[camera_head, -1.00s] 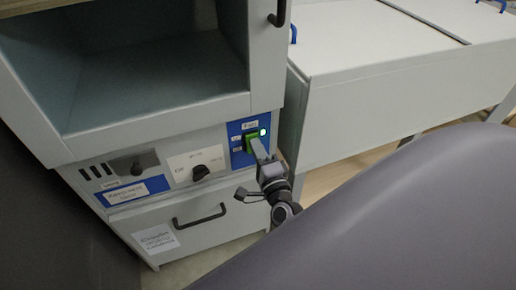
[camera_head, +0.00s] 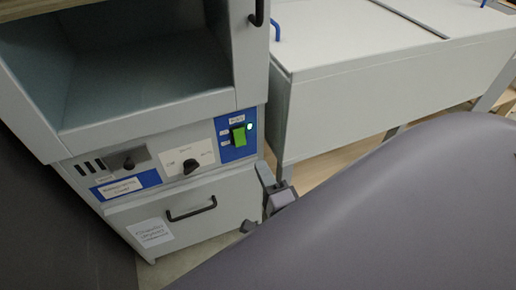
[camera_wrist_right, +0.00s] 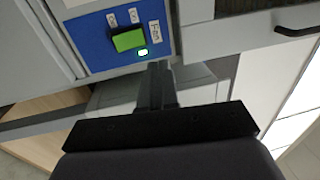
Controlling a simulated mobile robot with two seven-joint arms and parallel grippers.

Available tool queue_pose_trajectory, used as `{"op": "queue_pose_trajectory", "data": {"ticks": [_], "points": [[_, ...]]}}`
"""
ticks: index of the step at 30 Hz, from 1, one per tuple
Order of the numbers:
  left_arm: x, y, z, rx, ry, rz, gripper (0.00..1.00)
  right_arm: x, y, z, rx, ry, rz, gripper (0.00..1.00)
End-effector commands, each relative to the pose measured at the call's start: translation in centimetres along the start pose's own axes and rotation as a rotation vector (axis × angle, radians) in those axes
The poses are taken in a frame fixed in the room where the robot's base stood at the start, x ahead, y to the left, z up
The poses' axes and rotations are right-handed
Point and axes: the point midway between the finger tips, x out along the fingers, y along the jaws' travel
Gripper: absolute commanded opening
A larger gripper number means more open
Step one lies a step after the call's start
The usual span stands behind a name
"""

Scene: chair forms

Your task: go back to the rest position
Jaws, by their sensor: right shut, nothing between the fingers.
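My right gripper (camera_head: 265,175) is shut and empty, low and to the right of the cabinet's control panel in the head view. Its closed fingers (camera_wrist_right: 157,80) also show in the right wrist view, pointing toward the lower edge of the blue panel and apart from it. The green rocker switch (camera_head: 238,135) sits on the blue panel (camera_head: 224,154), beside a lit white lamp (camera_head: 249,126). The switch also shows in the right wrist view (camera_wrist_right: 127,40). Part of my right arm is hidden behind the large dark grey shape. My left gripper is not in view.
The cabinet (camera_head: 150,128) has an open compartment, black knobs and a drawer with a black handle (camera_head: 191,210). A white lidded bench (camera_head: 380,95) with blue handles stands at the right. Wooden floor shows between them.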

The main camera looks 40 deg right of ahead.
Motion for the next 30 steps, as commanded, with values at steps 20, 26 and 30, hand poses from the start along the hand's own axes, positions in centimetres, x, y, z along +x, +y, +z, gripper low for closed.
{"op": "queue_pose_trajectory", "data": {"ticks": [20,26,30], "points": [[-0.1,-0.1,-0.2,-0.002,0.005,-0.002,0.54,-0.5,-0.2,0.0,-0.001,-0.001,0.0,0.0],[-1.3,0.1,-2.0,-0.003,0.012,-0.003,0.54,-1.2,-1.6,2.1,-0.201,-0.136,0.04,0.0],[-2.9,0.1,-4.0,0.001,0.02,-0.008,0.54,-3.3,-2.5,4.8,-0.574,-0.372,0.102,0.0]]}}
